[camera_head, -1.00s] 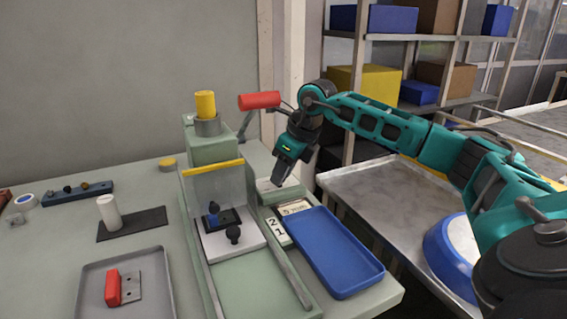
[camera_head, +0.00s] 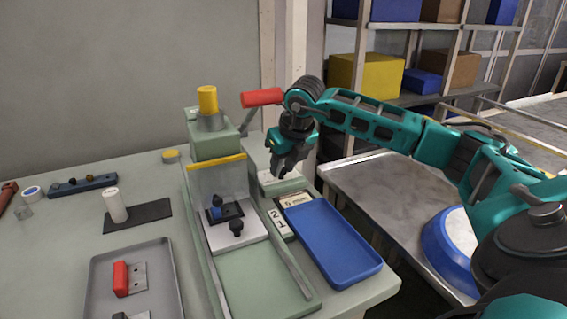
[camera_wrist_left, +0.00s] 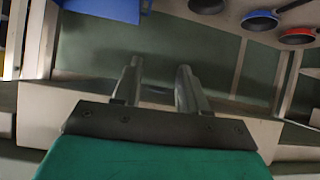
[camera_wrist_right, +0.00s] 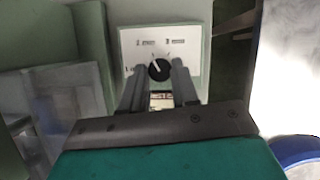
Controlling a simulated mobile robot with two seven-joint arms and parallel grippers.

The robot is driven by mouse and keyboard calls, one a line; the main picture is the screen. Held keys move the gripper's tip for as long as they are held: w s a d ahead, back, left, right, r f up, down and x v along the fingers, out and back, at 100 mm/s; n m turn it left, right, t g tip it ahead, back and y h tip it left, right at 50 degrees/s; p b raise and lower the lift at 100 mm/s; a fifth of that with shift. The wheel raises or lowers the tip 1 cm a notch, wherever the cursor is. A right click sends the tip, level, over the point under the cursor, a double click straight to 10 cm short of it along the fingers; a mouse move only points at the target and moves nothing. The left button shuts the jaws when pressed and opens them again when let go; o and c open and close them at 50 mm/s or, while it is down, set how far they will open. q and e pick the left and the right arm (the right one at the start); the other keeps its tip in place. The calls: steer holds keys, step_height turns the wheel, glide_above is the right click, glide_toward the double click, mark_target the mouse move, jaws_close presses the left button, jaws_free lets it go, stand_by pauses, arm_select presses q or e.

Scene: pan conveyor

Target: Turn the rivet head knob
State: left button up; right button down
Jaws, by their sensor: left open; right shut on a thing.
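The rivet head knob (camera_wrist_right: 159,69) is a round black dial with a white pointer line on a white marked panel (camera_wrist_right: 187,45). In the right wrist view it sits between the fingertips of my right gripper (camera_wrist_right: 160,72), which is shut on it. In the head view my right gripper (camera_head: 283,171) points down at the pale panel box (camera_head: 267,179) beside the press, and the knob is hidden there. My left gripper (camera_wrist_left: 158,68) is open and empty in its wrist view; it is outside the head view.
The green press (camera_head: 216,145) with a red lever handle (camera_head: 262,97) stands just left of my right gripper. A blue tray (camera_head: 334,278) and number cards (camera_head: 279,221) lie in front. A grey tray (camera_head: 167,262) is at left. Several pans (camera_wrist_left: 260,20) show in the left wrist view.

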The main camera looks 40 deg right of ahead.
steer(key=c, duration=0.8)
jaws_free()
steer(key=shift+c, duration=0.2)
steer(key=shift+r, duration=0.15)
steer(key=d+p+v, duration=0.1)
steer(key=p+v, duration=0.1)
steer(key=v, duration=1)
steer(key=shift+a+r, duration=0.35)
steer(key=shift+a, duration=0.15)
steer(key=shift+s, duration=0.1)
